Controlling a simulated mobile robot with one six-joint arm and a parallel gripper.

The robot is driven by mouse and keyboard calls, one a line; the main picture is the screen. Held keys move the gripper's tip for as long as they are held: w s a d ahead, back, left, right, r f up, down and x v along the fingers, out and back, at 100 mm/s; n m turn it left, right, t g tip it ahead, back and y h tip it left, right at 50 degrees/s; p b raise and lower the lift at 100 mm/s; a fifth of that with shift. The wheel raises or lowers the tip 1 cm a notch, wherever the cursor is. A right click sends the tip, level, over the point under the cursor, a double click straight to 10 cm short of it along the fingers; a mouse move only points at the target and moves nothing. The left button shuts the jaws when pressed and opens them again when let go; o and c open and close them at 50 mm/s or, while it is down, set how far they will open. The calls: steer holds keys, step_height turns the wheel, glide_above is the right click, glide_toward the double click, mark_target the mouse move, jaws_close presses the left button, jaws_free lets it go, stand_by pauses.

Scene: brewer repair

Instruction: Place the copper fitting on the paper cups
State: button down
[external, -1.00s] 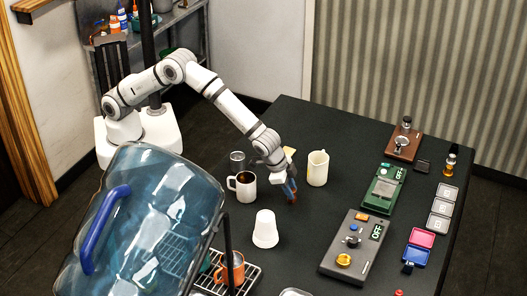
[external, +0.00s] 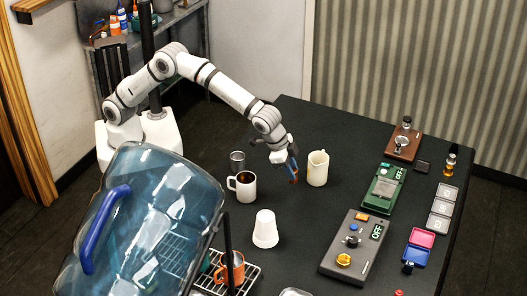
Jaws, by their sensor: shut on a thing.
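The paper cups (external: 265,229) are a white upside-down stack standing on the black table, left of its middle. My gripper (external: 293,172) is above the table, behind and to the right of the cups and just left of a cream mug. It is shut on a small copper-orange piece (external: 295,179), which I take to be the copper fitting. The piece is tiny here and partly hidden by the dark and blue fingers, so its shape is unclear.
A white mug with dark drink (external: 243,186), a grey cup (external: 237,162) and the cream mug (external: 317,169) stand close by. A large blue water bottle (external: 150,225) and a rack with an orange mug (external: 231,268) are at front left. Several devices (external: 350,247) line the right.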

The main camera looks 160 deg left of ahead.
steer(key=w+d+r+m+p, duration=0.1)
steer(key=w+d+r+m, duration=0.1)
steer(key=w+d+r, duration=0.25)
step_height(320, 180, up, 7)
steer(key=m+t+h+p, duration=0.1)
steer(key=m+t+p, duration=0.1)
steer(key=m, duration=0.1)
glide_above(270, 218)
steer(key=s+d, duration=0.1)
steer(key=s, duration=0.1)
steer(key=f+p, duration=0.1)
steer(key=f, duration=0.3)
steer(key=f+p, duration=0.1)
steer(key=f, duration=0.3)
steer(key=shift+w+d+f, duration=0.2)
steer(key=shift+f, duration=0.5)
steer(key=shift+f, duration=0.1)
steer(key=shift+f+b, duration=0.15)
steer(key=shift+b, duration=0.15)
steer(key=c, duration=1.2)
jaws_free()
